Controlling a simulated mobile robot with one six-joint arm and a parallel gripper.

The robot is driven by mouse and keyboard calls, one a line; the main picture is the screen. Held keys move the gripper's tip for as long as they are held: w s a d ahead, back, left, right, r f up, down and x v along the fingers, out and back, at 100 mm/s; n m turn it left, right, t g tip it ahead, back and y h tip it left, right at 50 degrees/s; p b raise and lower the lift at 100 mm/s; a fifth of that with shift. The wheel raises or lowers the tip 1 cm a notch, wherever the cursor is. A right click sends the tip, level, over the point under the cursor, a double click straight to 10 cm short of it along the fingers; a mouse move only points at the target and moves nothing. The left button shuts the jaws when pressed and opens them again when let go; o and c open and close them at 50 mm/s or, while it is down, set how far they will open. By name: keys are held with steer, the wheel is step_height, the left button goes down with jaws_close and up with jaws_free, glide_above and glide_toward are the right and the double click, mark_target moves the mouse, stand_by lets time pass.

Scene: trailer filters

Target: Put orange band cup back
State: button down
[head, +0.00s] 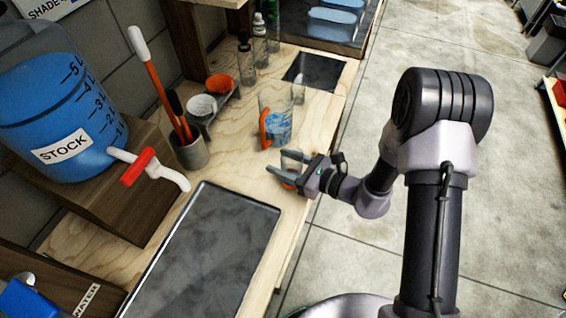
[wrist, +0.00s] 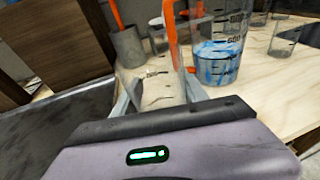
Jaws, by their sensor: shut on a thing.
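A small clear cup (head: 292,158) with a bit of orange low on it stands between the fingers of my gripper (head: 282,174), near the bench's right edge. My gripper is shut on it. In the wrist view, the clear cup (wrist: 158,72) is upright between the two fingertips (wrist: 164,92). Its base and most of its band are hidden there by the gripper body. I cannot tell whether the cup touches the bench.
A clear jug (head: 278,122) with blue liquid and an orange handle stands just behind the cup. A small rack (head: 222,108) with a white and an orange cup, a tool pot (head: 190,152) and a dark tray (head: 215,250) are nearby. The blue stock tank (head: 50,110) has a projecting tap.

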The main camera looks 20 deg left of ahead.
steer(key=shift+f, duration=0.2)
steer(key=c, duration=0.6)
jaws_free()
steer(key=shift+r, duration=0.1)
